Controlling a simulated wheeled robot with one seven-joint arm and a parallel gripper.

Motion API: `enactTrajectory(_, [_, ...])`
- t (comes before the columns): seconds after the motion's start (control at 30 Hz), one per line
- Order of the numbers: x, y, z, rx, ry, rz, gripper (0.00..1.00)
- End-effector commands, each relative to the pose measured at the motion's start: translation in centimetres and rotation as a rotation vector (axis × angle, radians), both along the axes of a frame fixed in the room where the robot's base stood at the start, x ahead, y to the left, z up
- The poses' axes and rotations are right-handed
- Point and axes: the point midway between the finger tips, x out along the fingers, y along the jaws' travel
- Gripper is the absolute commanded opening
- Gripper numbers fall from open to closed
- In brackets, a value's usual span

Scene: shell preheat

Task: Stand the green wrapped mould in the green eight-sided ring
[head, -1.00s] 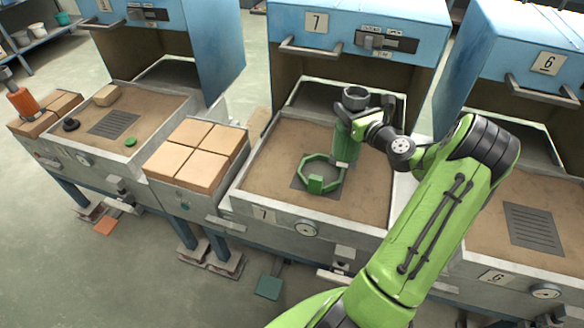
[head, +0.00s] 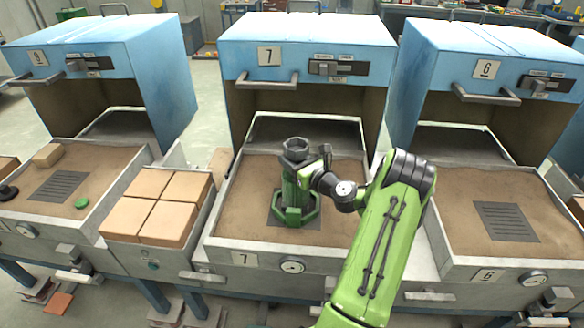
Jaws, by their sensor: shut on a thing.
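The green wrapped mould (head: 291,196) stands upright at station 7, with a dark grey cup-like top (head: 296,148). Its lower end is inside the outline of the green eight-sided ring (head: 292,219), which lies on the dark grate in the sand bed. Whether its base touches the grate is hidden by the ring's front wall. My gripper (head: 308,176) is shut on the mould's upper part from the right. The fingertips are partly hidden against the mould.
The sand tray (head: 232,215) of station 7 has a raised rim, and a blue hood (head: 300,40) stands behind it. Tan blocks (head: 160,205) fill a tray on the left. Station 6's grate (head: 505,222) is bare on the right.

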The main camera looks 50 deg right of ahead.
Motion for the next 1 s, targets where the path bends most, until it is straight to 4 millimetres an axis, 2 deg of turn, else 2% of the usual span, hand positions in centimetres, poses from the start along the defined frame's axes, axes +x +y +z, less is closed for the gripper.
enactTrajectory(0.03, [0.06,0.03,-0.97,0.002,-0.003,0.001,0.00])
enactTrajectory(0.27, [0.05,0.03,-0.81,0.000,-0.004,0.001,0.00])
enactTrajectory(0.5, [0.03,0.02,-1.56,0.000,-0.003,0.000,0.00])
enactTrajectory(0.53, [0.01,0.01,-1.62,0.000,0.000,0.000,0.46])
enactTrajectory(0.67, [0.01,0.01,-1.58,0.000,0.000,0.000,0.66])
enactTrajectory(0.9, [0.01,0.02,-1.56,0.001,0.000,0.000,0.67])
enactTrajectory(1.0, [0.03,0.03,-0.89,-0.001,-0.001,0.000,0.67])
